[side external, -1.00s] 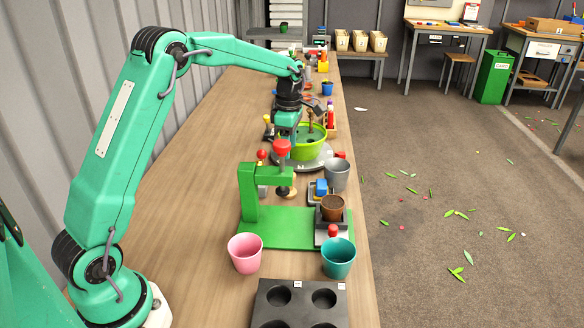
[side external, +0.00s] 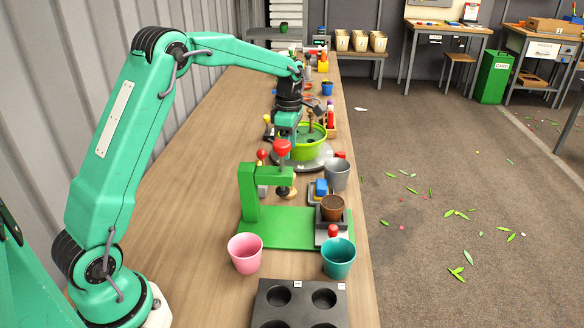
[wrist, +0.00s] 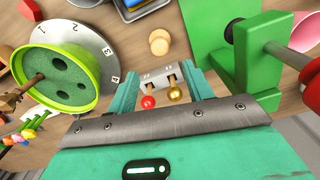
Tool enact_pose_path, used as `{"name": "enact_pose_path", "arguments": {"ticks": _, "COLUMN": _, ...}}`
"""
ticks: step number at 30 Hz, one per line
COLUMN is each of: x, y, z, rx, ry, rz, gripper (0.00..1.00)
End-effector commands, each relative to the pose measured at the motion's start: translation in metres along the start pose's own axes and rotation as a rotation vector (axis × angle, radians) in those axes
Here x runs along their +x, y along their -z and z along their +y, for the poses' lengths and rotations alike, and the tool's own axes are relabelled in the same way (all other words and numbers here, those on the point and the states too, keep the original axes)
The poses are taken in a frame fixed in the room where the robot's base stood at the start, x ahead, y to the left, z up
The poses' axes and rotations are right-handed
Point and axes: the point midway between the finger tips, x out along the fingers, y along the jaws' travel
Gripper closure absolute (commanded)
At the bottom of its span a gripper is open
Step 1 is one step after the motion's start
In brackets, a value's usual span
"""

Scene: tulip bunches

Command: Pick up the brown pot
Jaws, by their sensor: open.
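The brown pot (side external: 332,207) stands upright in a dark square holder at the right end of the green press base (side external: 285,228), and it looks filled with dark brown material. I cannot make it out in the wrist view. My gripper (side external: 287,140) is well behind and left of the pot in the side view, above the table between the press and the green bowl. In the wrist view my gripper (wrist: 148,75) is open, with its two teal fingers apart. A red ball and a gold ball on short pegs show between them, seemingly below.
The lime-green bowl (side external: 308,141) sits on a numbered grey turntable (wrist: 96,30) close to my gripper. A grey cup (side external: 337,174), pink cup (side external: 245,253) and teal cup (side external: 338,258) stand around the press. The red-knobbed press arm (side external: 265,173) rises beside the pot.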

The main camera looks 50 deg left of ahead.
Motion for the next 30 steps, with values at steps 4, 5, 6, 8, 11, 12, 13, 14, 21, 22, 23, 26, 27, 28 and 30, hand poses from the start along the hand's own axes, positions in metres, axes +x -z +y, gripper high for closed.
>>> {"name": "enact_pose_path", "arguments": {"ticks": 4, "x": 0.0, "y": 0.0, "z": 0.0, "rx": 0.0, "ry": 0.0, "rz": 0.0, "gripper": 0.49}}
{"name": "enact_pose_path", "arguments": {"ticks": 5, "x": 0.0, "y": 0.0, "z": 0.0, "rx": 0.0, "ry": 0.0, "rz": 0.0, "gripper": 0.49}}
{"name": "enact_pose_path", "arguments": {"ticks": 6, "x": 0.0, "y": 0.0, "z": 0.0, "rx": 0.0, "ry": 0.0, "rz": 0.0, "gripper": 0.49}}
{"name": "enact_pose_path", "arguments": {"ticks": 8, "x": 0.0, "y": 0.0, "z": 0.0, "rx": 0.0, "ry": 0.0, "rz": 0.0, "gripper": 0.49}}
{"name": "enact_pose_path", "arguments": {"ticks": 11, "x": 0.0, "y": 0.0, "z": 0.0, "rx": 0.0, "ry": 0.0, "rz": 0.0, "gripper": 0.43}}
{"name": "enact_pose_path", "arguments": {"ticks": 12, "x": 0.0, "y": 0.0, "z": 0.0, "rx": 0.0, "ry": 0.0, "rz": 0.0, "gripper": 0.35}}
{"name": "enact_pose_path", "arguments": {"ticks": 13, "x": 0.0, "y": 0.0, "z": 0.0, "rx": 0.0, "ry": 0.0, "rz": 0.0, "gripper": 0.29}}
{"name": "enact_pose_path", "arguments": {"ticks": 14, "x": 0.0, "y": 0.0, "z": 0.0, "rx": 0.0, "ry": 0.0, "rz": 0.0, "gripper": 0.23}}
{"name": "enact_pose_path", "arguments": {"ticks": 21, "x": 0.0, "y": 0.0, "z": 0.0, "rx": 0.0, "ry": 0.0, "rz": 0.0, "gripper": 0.19}}
{"name": "enact_pose_path", "arguments": {"ticks": 22, "x": 0.0, "y": 0.0, "z": 0.0, "rx": 0.0, "ry": 0.0, "rz": 0.0, "gripper": 0.19}}
{"name": "enact_pose_path", "arguments": {"ticks": 23, "x": -0.001, "y": 0.0, "z": 0.0, "rx": 0.0, "ry": 0.0, "rz": 0.0, "gripper": 0.19}}
{"name": "enact_pose_path", "arguments": {"ticks": 26, "x": -0.006, "y": 0.0, "z": 0.0, "rx": 0.0, "ry": -0.002, "rz": -0.001, "gripper": 0.19}}
{"name": "enact_pose_path", "arguments": {"ticks": 27, "x": -0.01, "y": 0.0, "z": 0.001, "rx": 0.0, "ry": -0.003, "rz": -0.001, "gripper": 0.19}}
{"name": "enact_pose_path", "arguments": {"ticks": 28, "x": -0.014, "y": 0.0, "z": 0.001, "rx": 0.0, "ry": -0.004, "rz": -0.002, "gripper": 0.19}}
{"name": "enact_pose_path", "arguments": {"ticks": 30, "x": -0.028, "y": 0.0, "z": 0.001, "rx": 0.0, "ry": -0.006, "rz": -0.002, "gripper": 0.19}}
